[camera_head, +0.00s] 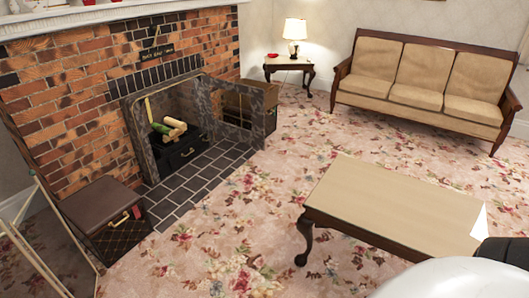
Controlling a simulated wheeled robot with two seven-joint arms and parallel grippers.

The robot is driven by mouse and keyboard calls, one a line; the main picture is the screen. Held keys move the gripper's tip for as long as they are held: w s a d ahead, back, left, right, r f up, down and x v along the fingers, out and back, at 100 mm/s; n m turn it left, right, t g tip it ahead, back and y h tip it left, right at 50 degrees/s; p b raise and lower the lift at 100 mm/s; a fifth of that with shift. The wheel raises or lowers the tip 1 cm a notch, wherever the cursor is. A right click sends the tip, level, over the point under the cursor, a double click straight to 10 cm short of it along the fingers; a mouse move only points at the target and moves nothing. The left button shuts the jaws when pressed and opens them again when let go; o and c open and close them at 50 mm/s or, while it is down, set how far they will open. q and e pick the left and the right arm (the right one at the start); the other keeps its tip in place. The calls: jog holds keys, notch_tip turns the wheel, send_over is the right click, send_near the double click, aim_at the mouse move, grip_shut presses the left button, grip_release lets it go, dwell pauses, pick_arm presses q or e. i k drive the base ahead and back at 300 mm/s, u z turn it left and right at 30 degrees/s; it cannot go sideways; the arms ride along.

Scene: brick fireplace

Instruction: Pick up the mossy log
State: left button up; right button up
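Several logs lie in the open brick fireplace (163,107). A green one, which looks like the mossy log (160,128), lies at the left of the pile. Pale cut logs (175,133) lie beside and partly against it, so its full shape is hidden. The pile rests above a black drawer-like box (184,154) in the hearth opening. Neither of my grippers shows in this view. A white and dark part of my own body fills the bottom right corner.
A dark tile hearth (190,188) fronts the fireplace. A mesh screen panel (235,112) stands open on its right. A brown chest (103,213) stands at left. A low table (400,205) is at right, with a sofa (415,85) behind. Floral carpet (225,235) between is clear.

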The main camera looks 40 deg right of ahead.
aim_at(164, 130)
jog(key=u, duration=0.1)
jog(key=k, duration=0.45)
jog(key=z, duration=2.05)
jog(key=i, duration=1.2)
jog(key=u, duration=0.55)
jog(key=i, duration=1)
jog(key=u, duration=0.9)
